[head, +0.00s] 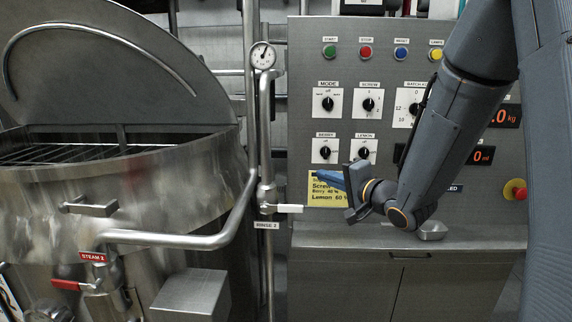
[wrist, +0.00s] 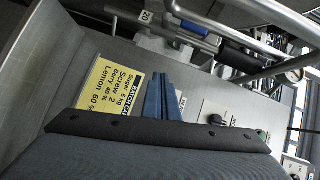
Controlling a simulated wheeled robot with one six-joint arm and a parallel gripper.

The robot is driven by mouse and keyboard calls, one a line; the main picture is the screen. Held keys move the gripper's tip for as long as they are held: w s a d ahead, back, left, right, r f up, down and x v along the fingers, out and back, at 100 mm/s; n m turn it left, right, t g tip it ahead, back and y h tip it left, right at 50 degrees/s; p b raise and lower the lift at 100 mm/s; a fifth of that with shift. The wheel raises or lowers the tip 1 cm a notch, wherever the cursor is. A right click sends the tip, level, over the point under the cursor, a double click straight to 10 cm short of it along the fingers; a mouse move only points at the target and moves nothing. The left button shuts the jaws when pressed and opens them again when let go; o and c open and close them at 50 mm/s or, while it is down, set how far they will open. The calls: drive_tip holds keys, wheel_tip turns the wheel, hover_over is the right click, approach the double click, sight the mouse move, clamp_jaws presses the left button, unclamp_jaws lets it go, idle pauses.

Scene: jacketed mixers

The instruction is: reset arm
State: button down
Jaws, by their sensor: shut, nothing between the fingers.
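My gripper (head: 331,178) has blue fingers that are closed together and empty. In the head view it hangs in front of the grey control panel (head: 305,120), at the upper part of the yellow recipe card (head: 326,195), pointing left. In the wrist view the gripper (wrist: 162,82) shows its two blue fingers side by side, beside the yellow card (wrist: 110,92). Whether the fingers touch the panel cannot be told. My arm comes down from the upper right and hides part of the panel's dials and displays.
A large steel mixer (head: 200,185) with its lid (head: 110,65) raised stands at the left. A red emergency knob (head: 515,189) is at the right.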

drive_tip(key=s+d+f+n+g+h, duration=0.55)
drive_tip(key=s+d+f+h, duration=0.2)
drive_tip(key=s+f, duration=0.35)
drive_tip(key=s+a+f+n+g, duration=0.1)
drive_tip(key=s+g, duration=0.3)
drive_tip(key=s, duration=0.4)
drive_tip(key=s+f+n+g, duration=0.3)
drive_tip(key=s+f, duration=0.1)
drive_tip(key=s, duration=0.4)
drive_tip(key=shift+s+a+g, duration=0.25)
drive_tip(key=shift+a+g, duration=0.1)
drive_tip(key=shift+a, duration=0.05)
